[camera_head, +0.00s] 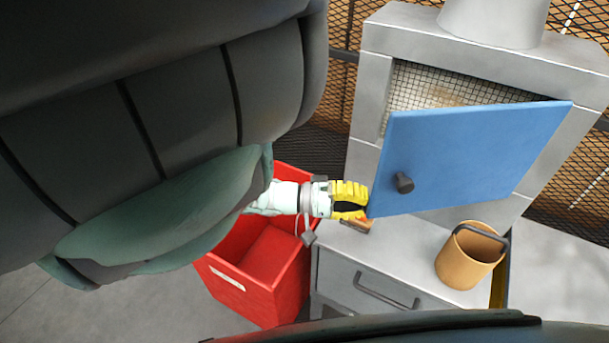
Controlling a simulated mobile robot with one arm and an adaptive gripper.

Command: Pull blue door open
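The blue door (465,150) is on the grey metal cabinet (375,75) and stands ajar, its left edge swung out from the frame. A gap along its top shows a mesh-like light interior (430,88). A dark round knob (403,183) sits on the door's left side. My gripper (362,201), with yellow fingers, is at the door's lower left edge, left of and a little below the knob. Its fingertips are at or very near that edge; whether they touch it, and whether they are shut, I cannot tell.
A red bin (265,262) stands below and behind my gripper. An orange bucket (470,257) with a dark handle stands on the grey ledge below the door. A drawer (375,285) with a handle is under the ledge. Mesh fencing (340,60) runs behind.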

